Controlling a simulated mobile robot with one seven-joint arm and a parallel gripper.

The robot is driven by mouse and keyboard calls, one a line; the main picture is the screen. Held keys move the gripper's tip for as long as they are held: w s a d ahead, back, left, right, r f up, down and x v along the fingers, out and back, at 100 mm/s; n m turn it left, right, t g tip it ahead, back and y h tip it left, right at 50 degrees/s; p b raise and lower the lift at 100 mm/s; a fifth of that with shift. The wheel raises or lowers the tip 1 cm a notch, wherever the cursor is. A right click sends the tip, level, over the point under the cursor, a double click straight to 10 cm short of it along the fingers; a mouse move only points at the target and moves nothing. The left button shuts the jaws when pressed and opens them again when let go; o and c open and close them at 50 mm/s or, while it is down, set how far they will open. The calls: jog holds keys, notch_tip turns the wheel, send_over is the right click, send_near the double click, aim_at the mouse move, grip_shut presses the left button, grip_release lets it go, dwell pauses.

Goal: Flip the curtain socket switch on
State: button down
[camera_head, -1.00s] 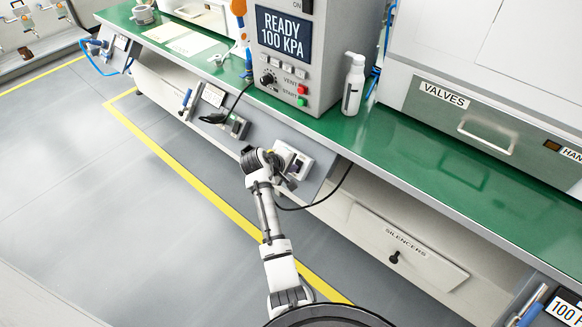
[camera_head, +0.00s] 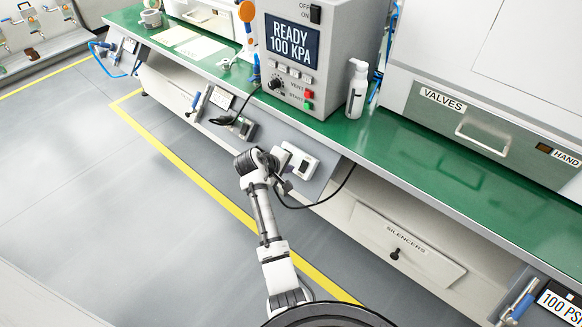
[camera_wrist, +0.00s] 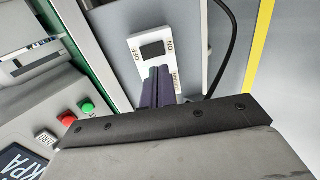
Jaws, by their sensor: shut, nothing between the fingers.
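The switch box (camera_head: 299,166), white, is mounted on the grey panel under the bench's front edge. I take it for the curtain socket, though no such name is legible. In the wrist view its white plate (camera_wrist: 135,46) carries a dark rocker switch (camera_wrist: 152,49) between OFF and ON markings. Which way the rocker is tipped I cannot tell. My gripper (camera_wrist: 158,72) is shut and empty, with its dark fingertips just short of the rocker, over the lower part of the plate. Contact cannot be judged. In the head view my wrist partly covers the box's left side.
A black cable (camera_head: 325,199) loops from beside the box. Another socket with a plug (camera_head: 241,127) sits to the left on the panel. The control unit (camera_head: 328,62) reading READY 100 KPA stands on the green bench above. The silencers drawer (camera_head: 405,246) is lower right.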

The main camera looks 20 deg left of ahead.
jog(key=s+f+v, duration=0.1)
jog(key=v, duration=0.6)
jog(key=shift+s+a+b, duration=0.2)
jog(key=shift+a+b, duration=0.05)
jog(key=shift+b, duration=0.1)
